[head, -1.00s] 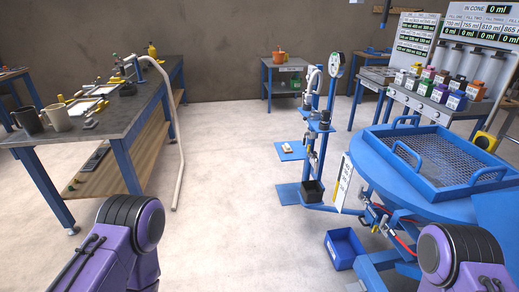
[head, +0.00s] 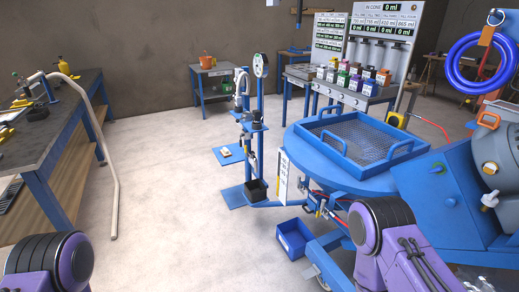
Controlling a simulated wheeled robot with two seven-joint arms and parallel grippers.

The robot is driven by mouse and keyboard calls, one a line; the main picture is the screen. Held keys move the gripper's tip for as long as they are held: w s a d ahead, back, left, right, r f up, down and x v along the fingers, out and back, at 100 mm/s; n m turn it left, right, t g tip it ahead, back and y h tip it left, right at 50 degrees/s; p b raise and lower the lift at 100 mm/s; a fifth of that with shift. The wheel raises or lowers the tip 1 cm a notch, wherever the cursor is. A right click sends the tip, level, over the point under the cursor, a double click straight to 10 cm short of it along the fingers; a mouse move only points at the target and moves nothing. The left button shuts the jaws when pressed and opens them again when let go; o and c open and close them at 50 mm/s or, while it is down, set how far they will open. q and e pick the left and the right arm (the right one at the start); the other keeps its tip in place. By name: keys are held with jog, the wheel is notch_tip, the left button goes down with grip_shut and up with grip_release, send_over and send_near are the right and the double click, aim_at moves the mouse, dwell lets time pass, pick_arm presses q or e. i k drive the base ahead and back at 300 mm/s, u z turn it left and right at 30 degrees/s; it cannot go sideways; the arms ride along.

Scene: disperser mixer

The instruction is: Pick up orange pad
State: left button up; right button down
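I cannot make out a flat orange pad for certain in the head view. Orange-coloured things that show are an orange pot (head: 206,60) on the small back table, an orange piece (head: 487,37) above the blue coiled hose at the upper right, and an orange part (head: 488,120) on the machine at the right. Only purple and black links of my two arms show at the bottom edge. Neither gripper is in view, so what they hold is hidden.
A round blue table (head: 340,178) with a mesh tray (head: 335,118) and a blue-grey machine (head: 440,185) stand at the right. A workbench (head: 45,150) is at the left. A blue bin (head: 293,238) lies on the floor.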

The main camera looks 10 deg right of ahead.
aim_at(225, 151)
jog(key=u, duration=0.7)
jog(key=i, duration=5.45)
jog(key=z, duration=4.4)
jog(key=i, duration=0.4)
jog(key=u, duration=0.2)
